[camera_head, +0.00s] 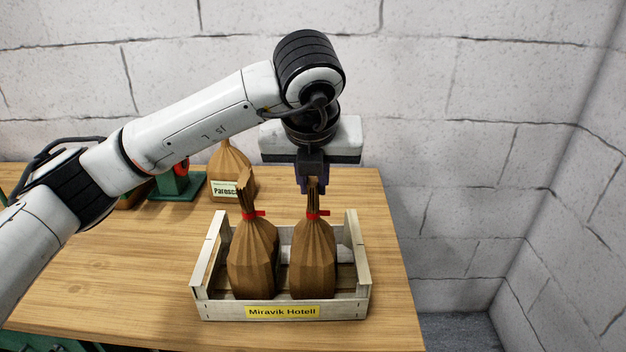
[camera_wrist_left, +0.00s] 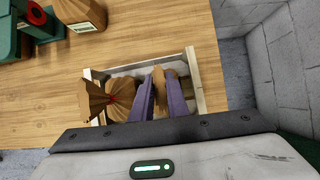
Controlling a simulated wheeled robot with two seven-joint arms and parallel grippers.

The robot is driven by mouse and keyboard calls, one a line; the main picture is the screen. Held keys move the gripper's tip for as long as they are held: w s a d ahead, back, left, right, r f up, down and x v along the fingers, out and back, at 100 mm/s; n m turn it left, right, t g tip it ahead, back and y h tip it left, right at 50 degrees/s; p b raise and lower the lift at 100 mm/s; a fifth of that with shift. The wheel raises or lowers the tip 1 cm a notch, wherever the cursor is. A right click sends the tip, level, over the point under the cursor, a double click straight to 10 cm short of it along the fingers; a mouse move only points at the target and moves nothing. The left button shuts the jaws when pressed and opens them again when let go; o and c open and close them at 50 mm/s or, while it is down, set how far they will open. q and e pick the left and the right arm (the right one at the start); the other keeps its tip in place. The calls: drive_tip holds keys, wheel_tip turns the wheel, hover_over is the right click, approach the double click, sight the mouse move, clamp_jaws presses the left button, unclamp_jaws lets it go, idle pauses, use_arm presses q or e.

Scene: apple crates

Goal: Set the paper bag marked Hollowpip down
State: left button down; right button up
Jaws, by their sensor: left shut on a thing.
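My left gripper (camera_head: 312,186) is shut on the twisted top of a brown paper bag (camera_head: 313,262) with a red tie. This bag is upright in the right half of a wooden crate (camera_head: 210,255) labelled Miravik Hotell. In the left wrist view the bag's top (camera_wrist_left: 158,74) sits between the purple fingers (camera_wrist_left: 160,92). The bag's base is behind the crate's front slat, so I cannot tell whether it touches the floor. No Hollowpip label shows on it. My right gripper is not in view.
A second brown bag (camera_head: 252,262) with a red tie stands in the crate's left half, close beside. Behind the crate, a bag with a partly hidden label (camera_head: 230,160) and a green device (camera_head: 180,186) stand on the wooden table (camera_head: 110,262). The table's right edge is near the crate.

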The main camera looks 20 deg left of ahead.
use_arm(q)
drive_tip(key=c, duration=1.7)
unclamp_jaws()
drive_tip(key=shift+r, duration=0.15)
drive_tip(key=v, duration=1.2)
